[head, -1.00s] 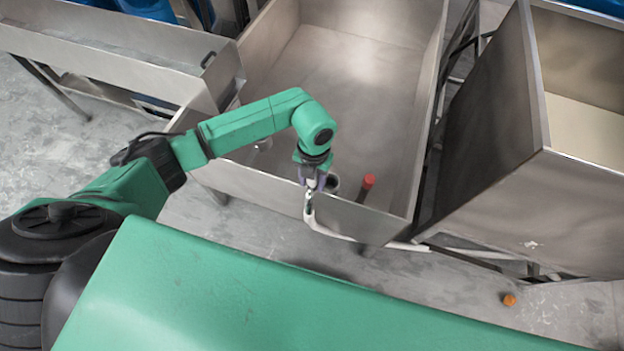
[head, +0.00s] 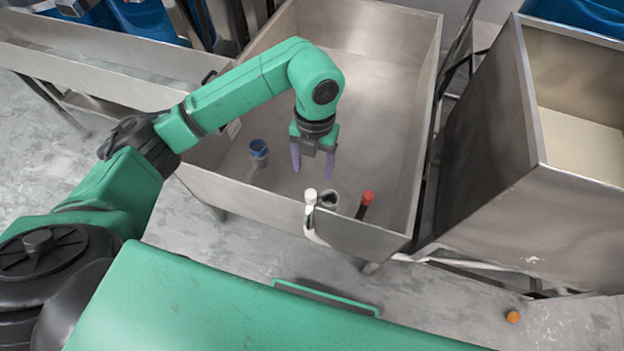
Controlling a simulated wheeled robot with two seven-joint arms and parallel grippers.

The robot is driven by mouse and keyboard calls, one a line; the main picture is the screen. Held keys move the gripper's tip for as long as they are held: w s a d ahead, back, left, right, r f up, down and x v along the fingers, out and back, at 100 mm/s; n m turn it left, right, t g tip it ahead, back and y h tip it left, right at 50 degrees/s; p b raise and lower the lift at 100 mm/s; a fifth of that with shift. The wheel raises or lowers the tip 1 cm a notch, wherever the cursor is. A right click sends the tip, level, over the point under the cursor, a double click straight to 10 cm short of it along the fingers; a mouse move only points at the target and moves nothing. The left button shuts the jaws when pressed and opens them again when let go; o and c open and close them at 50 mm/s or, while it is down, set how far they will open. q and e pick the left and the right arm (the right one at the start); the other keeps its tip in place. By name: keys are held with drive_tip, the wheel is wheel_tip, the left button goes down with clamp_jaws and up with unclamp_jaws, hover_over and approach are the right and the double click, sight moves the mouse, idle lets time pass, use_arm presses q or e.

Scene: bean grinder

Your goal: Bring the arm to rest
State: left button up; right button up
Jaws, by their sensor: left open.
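My left arm (head: 240,95) comes in from the left, bent at the elbow over the steel bin (head: 290,225). My left gripper (head: 313,174) points down, open, with nothing between its fingers. It hangs above the bin's near part, apart from the objects there. Below and in front of it stand a white-capped thing (head: 310,196) at the near wall, a dark round-mouthed container (head: 329,199) and a red-capped dark bottle (head: 366,199). A blue-topped jar (head: 259,149) stands to the left of the gripper. My right gripper does not show.
A second steel bin (head: 505,195) stands to the right, its rim high. A long steel trough (head: 110,60) runs at the upper left. A white pipe (head: 318,238) runs along the outside of the near wall. A small orange object (head: 513,316) lies on the floor.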

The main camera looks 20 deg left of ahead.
use_arm(q)
drive_tip(key=shift+r, duration=0.3)
drive_tip(key=shift+d, duration=0.1)
